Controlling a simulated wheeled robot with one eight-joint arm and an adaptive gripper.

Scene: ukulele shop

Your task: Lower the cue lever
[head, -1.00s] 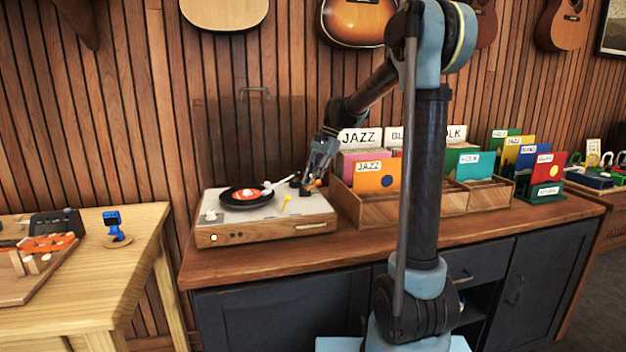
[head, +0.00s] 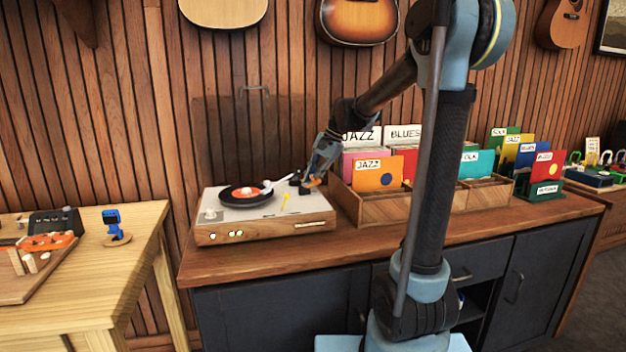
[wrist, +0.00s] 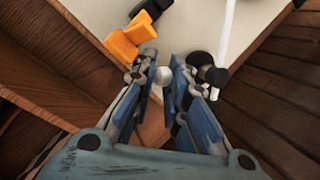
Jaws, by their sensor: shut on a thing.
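The turntable (head: 265,222) stands on the wooden counter, with a black record (head: 232,196) and a tonearm (head: 283,180) on top. My gripper (head: 307,182) is low over its back right corner. In the wrist view, my fingertips (wrist: 163,77) close around a small round white knob (wrist: 163,76), which may be the cue lever's end; its stem is hidden. An orange tab (wrist: 131,38) on a black mount lies just left of the fingers. The white tonearm tube (wrist: 228,28) and its black end (wrist: 215,74) are just right of them. The tonearm's head lies at the record's right edge.
A wooden record crate (head: 378,207) with upright sleeves stands close to the turntable's right. The slatted wall is close behind. Counter in front is clear.

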